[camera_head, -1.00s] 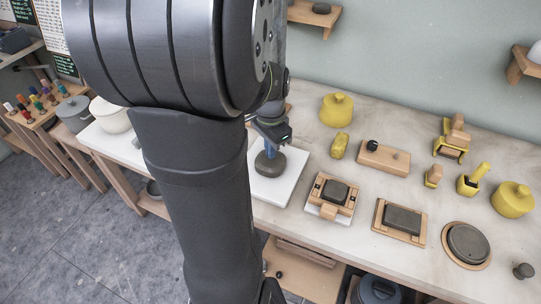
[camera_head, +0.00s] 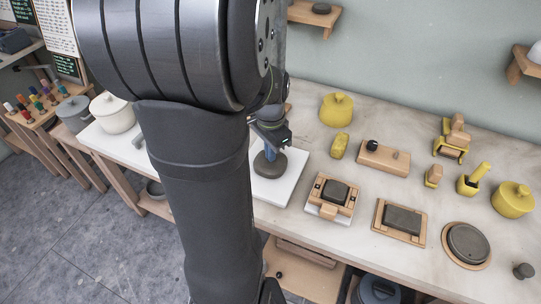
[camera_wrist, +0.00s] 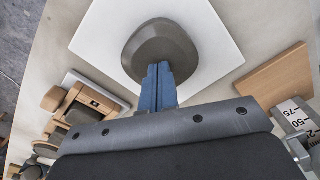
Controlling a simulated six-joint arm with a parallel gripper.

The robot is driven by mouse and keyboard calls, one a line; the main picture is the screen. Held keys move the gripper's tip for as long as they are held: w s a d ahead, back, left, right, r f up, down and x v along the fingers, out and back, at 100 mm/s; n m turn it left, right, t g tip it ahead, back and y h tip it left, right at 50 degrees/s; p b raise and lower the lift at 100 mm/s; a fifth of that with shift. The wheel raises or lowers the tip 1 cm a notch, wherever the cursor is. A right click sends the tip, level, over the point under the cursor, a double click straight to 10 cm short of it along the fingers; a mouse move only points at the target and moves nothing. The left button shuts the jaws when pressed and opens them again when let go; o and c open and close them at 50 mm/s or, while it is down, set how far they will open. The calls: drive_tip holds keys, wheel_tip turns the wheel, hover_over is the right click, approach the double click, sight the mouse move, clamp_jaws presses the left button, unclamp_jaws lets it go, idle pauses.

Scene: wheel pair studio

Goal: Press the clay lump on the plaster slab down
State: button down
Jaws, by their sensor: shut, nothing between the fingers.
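The clay lump (camera_head: 270,164) is a rounded grey-brown mass on the white plaster slab (camera_head: 286,190). In the wrist view the clay lump (camera_wrist: 160,46) lies near the middle of the square slab (camera_wrist: 213,30). My gripper (camera_head: 269,150) is shut and empty, its blue fingers pointing down at the lump. In the wrist view the fingertips (camera_wrist: 158,70) overlap the near side of the lump's top. They look in contact or very close; I cannot tell which. My arm hides the left part of the slab in the head view.
Right of the slab stand a wooden mould with a dark block (camera_head: 334,194), a framed dark slab (camera_head: 403,221) and a round dark disc (camera_head: 468,243). A yellow lidded jar (camera_head: 336,109) and wooden tools stand behind. A white pot (camera_head: 112,115) is at left.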

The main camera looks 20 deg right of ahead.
drive_tip(key=shift+r, duration=0.15)
drive_tip(key=shift+r, duration=1.4)
wheel_tip(320, 180, up, 6)
wheel_tip(320, 180, down, 9)
idle(0.5)
idle(0.8)
